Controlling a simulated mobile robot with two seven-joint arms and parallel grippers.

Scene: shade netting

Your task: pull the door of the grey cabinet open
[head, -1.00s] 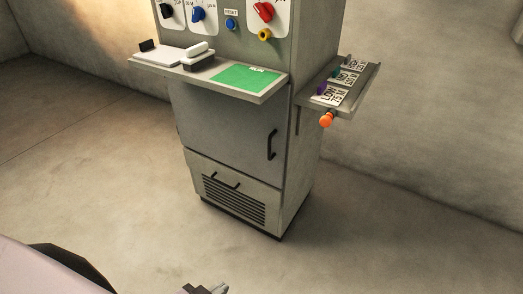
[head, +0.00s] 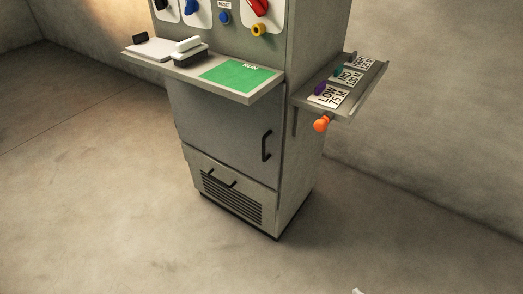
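The grey cabinet (head: 305,160) stands upright on the floor near the wall. Its door (head: 215,120) is in the front, below the shelf, and looks shut. A black vertical bar handle (head: 267,146) is on the door's right side. No gripper is near the door or touches the handle. A small pale tip (head: 357,291) shows at the bottom edge, right of the middle. It may be part of my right gripper, but too little shows to tell its state. My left gripper is out of view.
A front shelf (head: 160,65) with a green pad (head: 237,79) juts out above the door. Below the door is a vented panel (head: 230,197) with a dark handle. The floor in front is clear.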

